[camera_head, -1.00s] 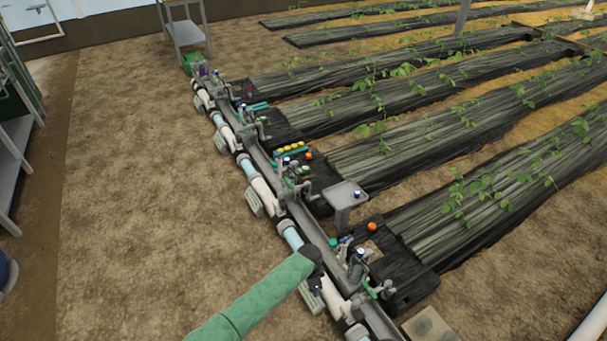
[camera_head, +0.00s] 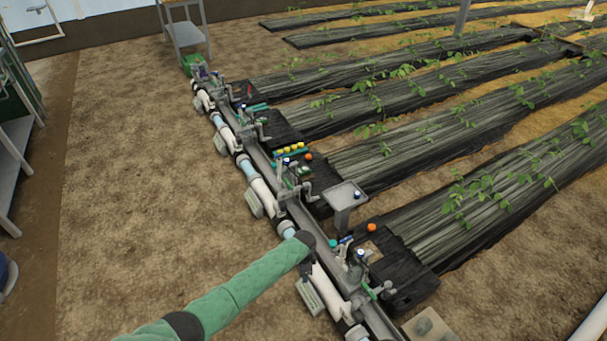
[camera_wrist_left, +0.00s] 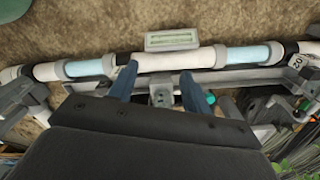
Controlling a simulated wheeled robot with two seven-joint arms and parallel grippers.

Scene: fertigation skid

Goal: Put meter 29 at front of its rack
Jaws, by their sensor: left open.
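My left arm (camera_head: 245,280) in its green sleeve reaches in from the lower left of the head view, its dark end over the pipe line. My left gripper shows in the left wrist view (camera_wrist_left: 158,78), with two blue fingers apart and nothing between them. Beyond the fingers lie a white pipe (camera_wrist_left: 175,62) and a grey box with a pale window (camera_wrist_left: 172,40). A small grey block with a round hole (camera_wrist_left: 161,96) shows between the fingers. No label reading 29 is legible, so I cannot tell which thing is meter 29 or which is its rack.
A grey rail (camera_head: 262,160) with brackets runs beside the pipes. An orange cap (camera_head: 371,227) sits on a dark mat. Plant beds (camera_head: 440,110) lie right; open soil (camera_head: 130,170) lies left.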

